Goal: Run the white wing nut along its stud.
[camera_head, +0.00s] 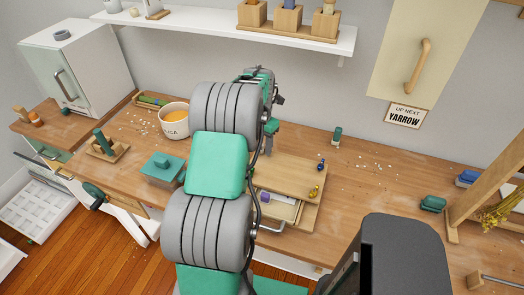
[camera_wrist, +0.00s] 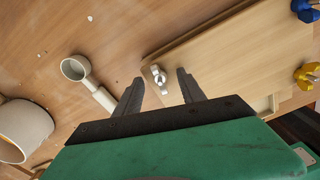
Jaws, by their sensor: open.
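The white wing nut (camera_wrist: 160,77) sits at the edge of a pale wooden board (camera_wrist: 240,62) in the wrist view. Its stud is hard to make out there. My gripper (camera_wrist: 159,80) is open, with one dark finger on each side of the nut as seen from the wrist. No contact shows, and I cannot tell the height gap. A blue wing nut (camera_wrist: 307,10) and a yellow wing nut (camera_wrist: 308,76) stand at the board's right side; they also show in the head view as blue (camera_head: 320,165) and yellow (camera_head: 314,192). My arm hides the white nut there.
A pale ladle-like cup with a handle (camera_wrist: 76,69) lies left of the board. A white pot with orange contents (camera_head: 174,120) stands further left. A teal box (camera_head: 162,167) is near the front edge.

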